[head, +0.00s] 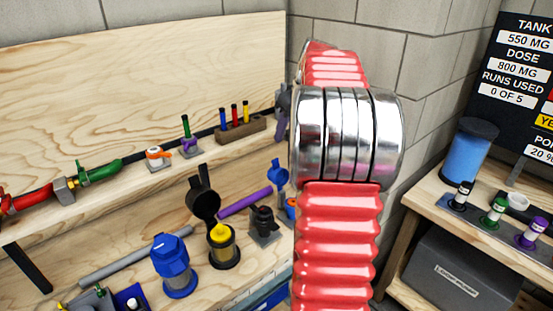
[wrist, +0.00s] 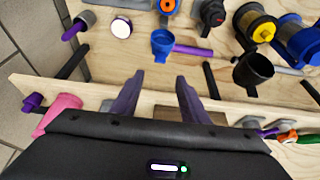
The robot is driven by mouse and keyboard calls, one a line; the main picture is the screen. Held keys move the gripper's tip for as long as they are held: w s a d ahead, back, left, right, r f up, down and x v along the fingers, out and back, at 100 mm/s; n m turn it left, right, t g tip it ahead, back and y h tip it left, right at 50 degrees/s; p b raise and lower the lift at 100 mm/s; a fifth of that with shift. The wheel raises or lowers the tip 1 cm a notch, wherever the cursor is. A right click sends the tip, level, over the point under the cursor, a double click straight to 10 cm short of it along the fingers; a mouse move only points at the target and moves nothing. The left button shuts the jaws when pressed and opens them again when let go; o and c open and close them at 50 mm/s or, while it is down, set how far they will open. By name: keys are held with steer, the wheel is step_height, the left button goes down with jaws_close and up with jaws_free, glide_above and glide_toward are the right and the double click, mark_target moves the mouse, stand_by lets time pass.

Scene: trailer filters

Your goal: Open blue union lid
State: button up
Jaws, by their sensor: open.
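A blue canister with a blue hexagonal cap (head: 172,260) stands on the lower bench in the head view. It shows partly at the right edge of the wrist view (wrist: 300,38). A small blue cup-like fitting (head: 278,175) stands farther back, near the purple rod, and shows in the wrist view (wrist: 163,42). I cannot tell for sure which one bears the union lid. My gripper (wrist: 157,82) is open and empty, its purple fingers apart above the board's edge. It touches neither blue part. My arm mostly hides it in the head view.
A yellow-topped canister (head: 221,240) with a raised black lid (head: 203,195) stands beside the blue canister. A purple rod (head: 245,201) lies behind it. A marker block (head: 241,127) sits on the upper shelf. A second bench (head: 395,225) stands at right.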

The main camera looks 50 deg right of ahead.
mark_target(276, 160)
steer(key=shift+f, duration=0.1)
steer(key=x, duration=1.3)
steer(key=shift+w+d+f, duration=0.1)
steer(key=shift+w+f, duration=0.1)
steer(key=shift+f, duration=0.15)
jaws_close()
stand_by(0.4)
